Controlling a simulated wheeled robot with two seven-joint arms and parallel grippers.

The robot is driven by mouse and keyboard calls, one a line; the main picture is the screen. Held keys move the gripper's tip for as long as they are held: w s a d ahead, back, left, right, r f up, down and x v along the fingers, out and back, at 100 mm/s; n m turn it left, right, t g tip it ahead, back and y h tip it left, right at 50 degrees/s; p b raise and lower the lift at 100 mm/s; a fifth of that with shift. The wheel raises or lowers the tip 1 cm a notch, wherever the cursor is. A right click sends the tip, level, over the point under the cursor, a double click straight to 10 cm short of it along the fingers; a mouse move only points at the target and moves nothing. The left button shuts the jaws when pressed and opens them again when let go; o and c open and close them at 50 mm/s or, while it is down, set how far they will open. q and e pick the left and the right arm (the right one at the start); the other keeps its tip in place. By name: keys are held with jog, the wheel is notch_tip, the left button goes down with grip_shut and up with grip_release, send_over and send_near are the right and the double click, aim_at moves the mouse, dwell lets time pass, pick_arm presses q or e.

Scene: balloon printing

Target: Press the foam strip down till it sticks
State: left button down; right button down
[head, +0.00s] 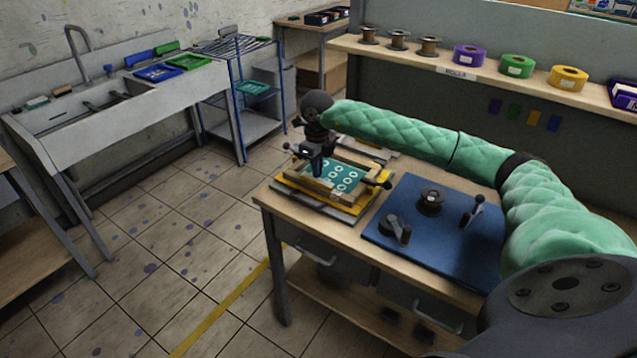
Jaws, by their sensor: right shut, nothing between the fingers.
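My right gripper (317,172) is shut and points down over the far left part of a wooden-framed screen (317,187). The screen has a teal mesh (347,178) with white rings, and sits on a yellow board (308,194) at the left of the workbench (268,201). I cannot make out the foam strip; it is too small to tell or hidden by the gripper. I cannot tell whether the fingertips touch the frame. My left gripper is not in view.
A blue mat (455,245) lies right of the screen, with a dark spool (431,203), a black holder (395,229) and a small lever (473,211). Black knobs (384,183) stick out at the screen's side. A shelf (438,63) with several rolls runs behind. Open floor lies left.

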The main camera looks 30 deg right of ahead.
jog(key=shift+f+b, duration=0.5)
jog(key=shift+f, duration=0.2)
jog(key=shift+s+f+b, duration=0.1)
jog(key=shift+f+b, duration=0.05)
jog(key=shift+b, duration=0.15)
dwell(1.9)
jog(key=shift+r+p, duration=0.3)
jog(key=shift+r, duration=0.5)
notch_tip(320, 180, up, 7)
jog(key=p, duration=0.2)
jog(key=shift+f, duration=0.2)
